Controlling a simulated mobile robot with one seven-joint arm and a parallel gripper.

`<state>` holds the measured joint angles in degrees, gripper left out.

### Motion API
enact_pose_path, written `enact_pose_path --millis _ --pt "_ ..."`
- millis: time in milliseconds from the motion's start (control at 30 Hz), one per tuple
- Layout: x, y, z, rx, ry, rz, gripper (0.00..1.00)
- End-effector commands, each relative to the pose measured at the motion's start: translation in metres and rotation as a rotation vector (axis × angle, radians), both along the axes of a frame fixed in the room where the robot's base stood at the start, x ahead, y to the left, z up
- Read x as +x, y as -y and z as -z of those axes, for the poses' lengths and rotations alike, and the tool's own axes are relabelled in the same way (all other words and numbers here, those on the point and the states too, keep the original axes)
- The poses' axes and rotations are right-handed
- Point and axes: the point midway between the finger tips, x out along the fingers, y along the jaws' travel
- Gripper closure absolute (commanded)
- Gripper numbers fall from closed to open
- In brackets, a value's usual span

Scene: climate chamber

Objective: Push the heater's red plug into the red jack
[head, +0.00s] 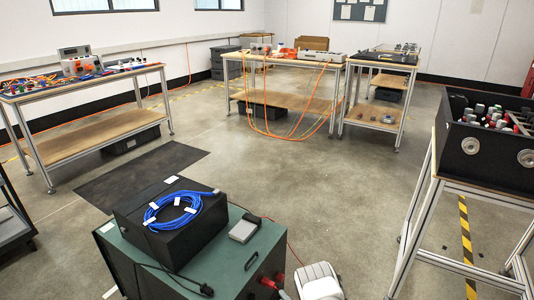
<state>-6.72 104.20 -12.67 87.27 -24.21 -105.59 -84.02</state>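I cannot make out with certainty the heater, its red plug or the red jack. A green cabinet (120,262) stands at the bottom centre, and small red parts (270,283) show low on its right side, cut by the picture's lower edge. I cannot tell whether they are a plug or a jack. A thin red cable (294,252) runs down beside the cabinet's right edge. A white rounded part at the bottom edge, right of the red parts, may be my arm. My gripper's fingers are not in view.
A black box (150,236) with a coiled blue cable (173,209) sits on the cabinet. A bench with instruments (85,80) stands left, benches with orange cables (316,95) behind. A black crate (487,160) is on a right-hand stand. The middle floor (330,180) is clear.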

Motion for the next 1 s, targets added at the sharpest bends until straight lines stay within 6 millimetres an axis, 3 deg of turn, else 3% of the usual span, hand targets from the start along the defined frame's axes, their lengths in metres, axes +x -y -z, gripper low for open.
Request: enact_pose_path --millis 300,500,833,1000 --pt "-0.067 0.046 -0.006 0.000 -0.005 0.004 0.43" --pt "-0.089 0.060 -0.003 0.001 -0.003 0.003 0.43" --pt "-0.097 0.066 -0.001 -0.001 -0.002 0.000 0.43" --pt "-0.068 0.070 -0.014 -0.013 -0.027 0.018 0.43"
